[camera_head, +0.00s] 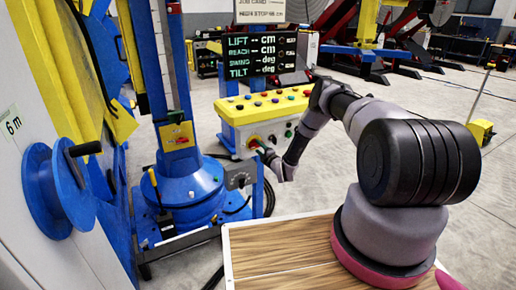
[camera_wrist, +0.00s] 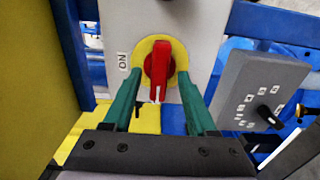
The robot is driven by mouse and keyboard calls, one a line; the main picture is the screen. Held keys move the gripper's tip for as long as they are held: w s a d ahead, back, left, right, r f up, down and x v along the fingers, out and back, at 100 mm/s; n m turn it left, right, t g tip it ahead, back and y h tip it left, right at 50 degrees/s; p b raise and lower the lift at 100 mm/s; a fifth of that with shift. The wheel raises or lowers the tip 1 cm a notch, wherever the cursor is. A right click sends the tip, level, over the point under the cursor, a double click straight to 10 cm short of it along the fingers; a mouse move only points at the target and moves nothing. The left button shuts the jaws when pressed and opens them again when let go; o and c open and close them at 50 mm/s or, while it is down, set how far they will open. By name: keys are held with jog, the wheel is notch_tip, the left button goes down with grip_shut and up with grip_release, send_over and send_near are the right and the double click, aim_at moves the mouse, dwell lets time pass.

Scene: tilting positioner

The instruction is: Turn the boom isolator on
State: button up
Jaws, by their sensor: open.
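The boom isolator is a red knob (camera_wrist: 158,68) on a yellow round plate (camera_wrist: 145,48), set in a pale panel. In the wrist view its handle lies upright, with a white mark at its lower end. An ON label (camera_wrist: 122,61) is left of the plate, so the mark does not point at it. My gripper (camera_wrist: 157,80) is open, with one green finger on each side of the knob; I cannot tell whether either touches it. In the head view the isolator (camera_head: 254,142) is low on the yellow console's front, with my gripper (camera_head: 265,150) close by, partly covering it.
The yellow console (camera_head: 265,105) has several coloured buttons on top. A grey box with a black dial (camera_head: 240,177) is below it and also shows right in the wrist view (camera_wrist: 262,95). A blue column (camera_head: 185,190) stands left. A wooden tabletop (camera_head: 280,250) is in front.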

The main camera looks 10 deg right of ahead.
jog(key=shift+w+a, duration=0.2)
jog(key=shift+w, duration=0.5)
grip_shut()
